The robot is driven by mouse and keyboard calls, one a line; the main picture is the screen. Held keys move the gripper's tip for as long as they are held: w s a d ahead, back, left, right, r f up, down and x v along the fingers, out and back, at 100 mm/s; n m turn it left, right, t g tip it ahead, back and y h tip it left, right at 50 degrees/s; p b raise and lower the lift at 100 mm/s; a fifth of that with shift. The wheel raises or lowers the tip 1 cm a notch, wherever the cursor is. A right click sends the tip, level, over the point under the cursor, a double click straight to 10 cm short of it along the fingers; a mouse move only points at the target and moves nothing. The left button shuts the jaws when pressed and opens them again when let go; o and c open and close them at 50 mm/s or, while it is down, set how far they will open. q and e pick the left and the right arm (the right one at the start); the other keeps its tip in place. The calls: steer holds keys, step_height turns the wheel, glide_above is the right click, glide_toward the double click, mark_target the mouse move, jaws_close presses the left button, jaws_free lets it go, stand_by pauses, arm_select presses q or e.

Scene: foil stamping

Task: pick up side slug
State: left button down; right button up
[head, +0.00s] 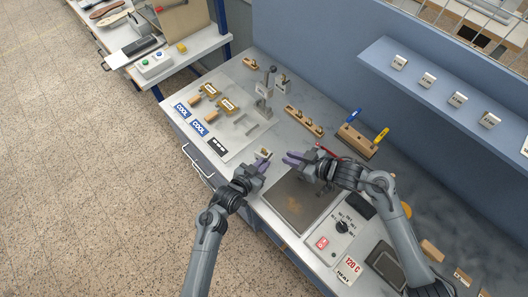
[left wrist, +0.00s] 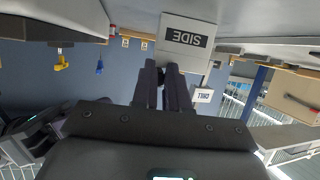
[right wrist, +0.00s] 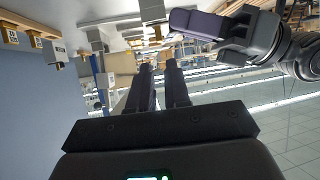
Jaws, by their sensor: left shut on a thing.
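The side slug, a pale block with a dark SIDE label (left wrist: 187,38), shows upside down at the fingertips in the left wrist view. My left gripper (left wrist: 165,72) is shut on it. In the head view my left gripper (head: 263,162) is above the bench's front part, with a small light piece at its tips. My right gripper (head: 294,159) is just right of it, over the far left corner of the dark plate. Its fingers are apart and empty, also in the right wrist view (right wrist: 158,68).
The dark plate (head: 297,207) lies beside a dial panel (head: 341,227). A wooden rack (head: 304,122) and a wooden block with blue and yellow tools (head: 357,140) stand behind. A white mat (head: 227,131) with tools and COOL labels lies left. A shelf (head: 445,95) holds several labelled blocks.

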mark_target(265, 150)
steer(key=shift+x, duration=5.15)
steer(key=shift+w, duration=0.1)
steer(key=shift+r, duration=0.1)
jaws_close()
